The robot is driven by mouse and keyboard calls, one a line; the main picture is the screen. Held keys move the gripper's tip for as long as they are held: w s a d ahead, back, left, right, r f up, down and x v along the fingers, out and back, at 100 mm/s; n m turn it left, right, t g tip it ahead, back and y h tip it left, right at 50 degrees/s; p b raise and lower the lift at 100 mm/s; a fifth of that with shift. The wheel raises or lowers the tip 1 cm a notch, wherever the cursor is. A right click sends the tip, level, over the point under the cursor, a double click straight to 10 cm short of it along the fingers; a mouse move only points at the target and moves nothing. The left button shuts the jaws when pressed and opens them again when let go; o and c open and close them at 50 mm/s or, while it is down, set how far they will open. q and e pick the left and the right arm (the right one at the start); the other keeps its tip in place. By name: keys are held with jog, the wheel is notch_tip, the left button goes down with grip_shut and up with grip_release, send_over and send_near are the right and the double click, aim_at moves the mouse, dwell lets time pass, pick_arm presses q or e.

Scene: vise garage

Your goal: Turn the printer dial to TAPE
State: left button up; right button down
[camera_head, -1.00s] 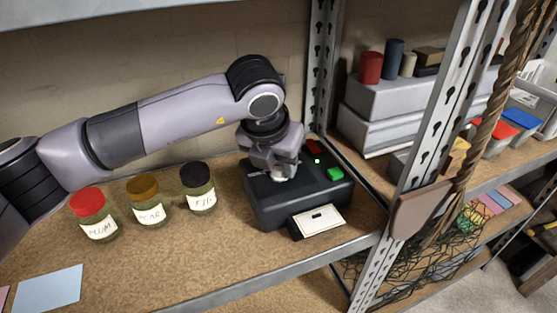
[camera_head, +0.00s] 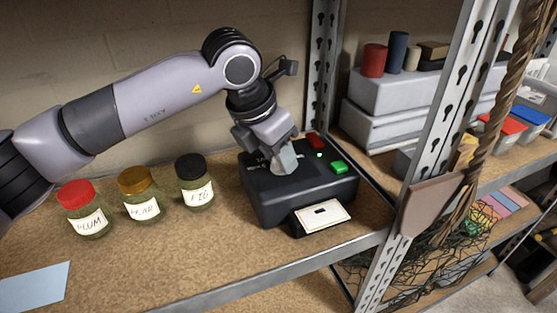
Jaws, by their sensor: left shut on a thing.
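The black printer (camera_head: 270,209) sits on the shelf, with a white label card (camera_head: 322,216) at its front. A green button (camera_head: 338,167), a red button (camera_head: 316,141) and a small green light show on its top right. My left gripper (camera_head: 284,166) points down at the printer's top left and is shut on the dial there. The dial is mostly hidden by the fingers, so its pointing direction cannot be told. Small white lettering shows on the top left of the fingers, too small to read fully. My right gripper is not in view.
Three jars stand left of the printer: PLUM with a red lid (camera_head: 84,209), PEAR with a brown lid (camera_head: 139,194) and FIG with a black lid (camera_head: 194,181). A metal shelf post (camera_head: 426,150) rises at the right. A blue sheet (camera_head: 34,290) lies front left.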

pick_arm(q)
jog(key=shift+w+m+g+h, duration=0.1)
jog(key=shift+m+g+h, duration=0.25)
jog(key=shift+m, duration=0.85)
jog(key=o, duration=1)
jog(key=shift+b, duration=0.3)
jog(key=v, duration=0.7)
jog(key=shift+r+b, duration=0.2)
jog(key=shift+b, duration=0.2)
